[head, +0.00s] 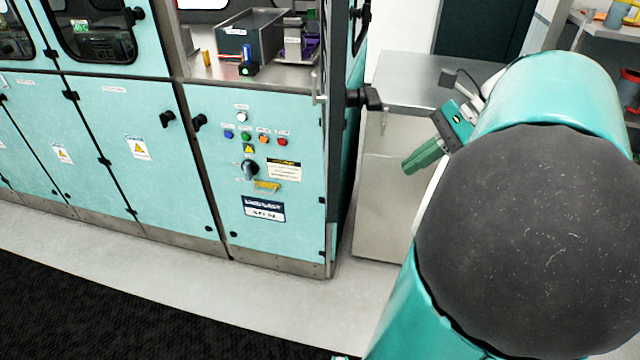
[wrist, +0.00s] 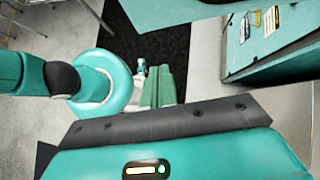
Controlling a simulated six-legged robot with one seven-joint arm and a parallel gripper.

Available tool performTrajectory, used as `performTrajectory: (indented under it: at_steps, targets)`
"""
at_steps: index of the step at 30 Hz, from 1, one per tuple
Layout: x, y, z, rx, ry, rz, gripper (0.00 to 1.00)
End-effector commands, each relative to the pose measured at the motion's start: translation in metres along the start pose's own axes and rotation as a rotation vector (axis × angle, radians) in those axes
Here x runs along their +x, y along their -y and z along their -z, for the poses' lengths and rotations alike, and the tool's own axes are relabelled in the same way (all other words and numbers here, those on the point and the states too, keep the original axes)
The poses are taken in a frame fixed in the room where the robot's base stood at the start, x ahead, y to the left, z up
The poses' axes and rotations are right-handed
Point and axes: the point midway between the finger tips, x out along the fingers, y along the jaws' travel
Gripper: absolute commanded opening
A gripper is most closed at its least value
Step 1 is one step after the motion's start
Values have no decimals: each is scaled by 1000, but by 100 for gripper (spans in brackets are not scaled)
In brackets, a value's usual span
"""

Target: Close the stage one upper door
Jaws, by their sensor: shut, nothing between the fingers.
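The stage one upper door (head: 339,62) stands open at the right end of the teal machine, seen nearly edge-on in the head view. A black handle (head: 371,99) sticks out to the right near its lower end. The opening beside it shows a metal shelf with trays. My gripper (head: 408,166) is shut and empty, to the right of the handle and lower in the picture, apart from it. Its green fingers (wrist: 158,88) lie together in the wrist view. A teal panel crosses the top of that view; I cannot tell whether it is the door.
The lower machine front (head: 275,210) carries buttons, a rotary switch and labels. A steel cabinet (head: 385,205) stands right of the machine, behind my gripper. Grey floor (head: 300,305) and a black mat (head: 100,310) lie clear in front. Shelves with containers are at the far right.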

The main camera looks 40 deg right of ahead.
Motion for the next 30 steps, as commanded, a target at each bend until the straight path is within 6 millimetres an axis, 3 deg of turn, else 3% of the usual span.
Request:
performTrajectory:
  at_steps: [4,8,20,24,30]
  targets:
    - [1,3,5,16,5,4,0]
    - [16,4,6,14,6,2,0]
    - [96,4,6,10,4,-1,0]
    - [112,4,-13,7,4,1,0]
    - [124,4,-24,8,3,1,0]
